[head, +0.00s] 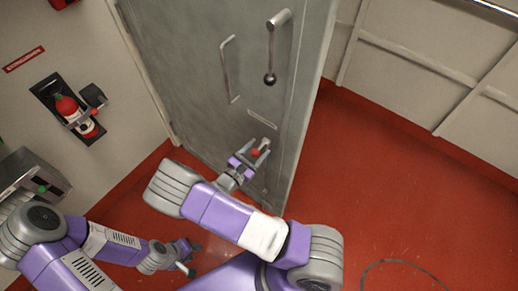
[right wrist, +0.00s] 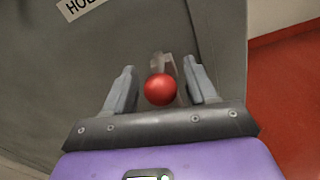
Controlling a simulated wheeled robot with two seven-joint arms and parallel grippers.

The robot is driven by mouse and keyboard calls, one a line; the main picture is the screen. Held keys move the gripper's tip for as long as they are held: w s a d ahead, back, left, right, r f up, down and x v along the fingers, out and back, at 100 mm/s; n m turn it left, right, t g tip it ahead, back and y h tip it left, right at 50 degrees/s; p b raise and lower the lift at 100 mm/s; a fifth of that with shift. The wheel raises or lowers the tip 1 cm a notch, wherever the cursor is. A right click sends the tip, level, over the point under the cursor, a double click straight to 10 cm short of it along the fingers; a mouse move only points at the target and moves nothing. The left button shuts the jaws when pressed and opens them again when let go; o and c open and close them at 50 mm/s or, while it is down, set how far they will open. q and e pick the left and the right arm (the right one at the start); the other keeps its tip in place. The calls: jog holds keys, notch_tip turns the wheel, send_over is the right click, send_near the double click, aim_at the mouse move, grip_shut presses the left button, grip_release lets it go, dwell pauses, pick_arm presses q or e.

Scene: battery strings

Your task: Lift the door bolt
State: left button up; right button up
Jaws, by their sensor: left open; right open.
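The door bolt's red ball knob (head: 255,152) is low on the grey door (head: 190,60), near its right edge. My right gripper (head: 257,154) is open at the knob. In the right wrist view the red knob (right wrist: 160,89) lies between the two spread fingers, with a gap on each side. A pale metal piece of the bolt (right wrist: 160,64) shows just behind the knob; the rest of the bolt is hidden. My left gripper (head: 187,258) is open and empty, low over the red floor and away from the door.
A long lever with a dark ball end (head: 278,45) and a thin bar handle (head: 228,70) are higher on the door. A label (head: 262,118) sits above the bolt. A fire extinguisher (head: 75,112) hangs on the left wall.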

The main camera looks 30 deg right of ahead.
jog(key=shift+w+d, duration=0.25)
jog(key=shift+d, duration=0.4)
grip_shut()
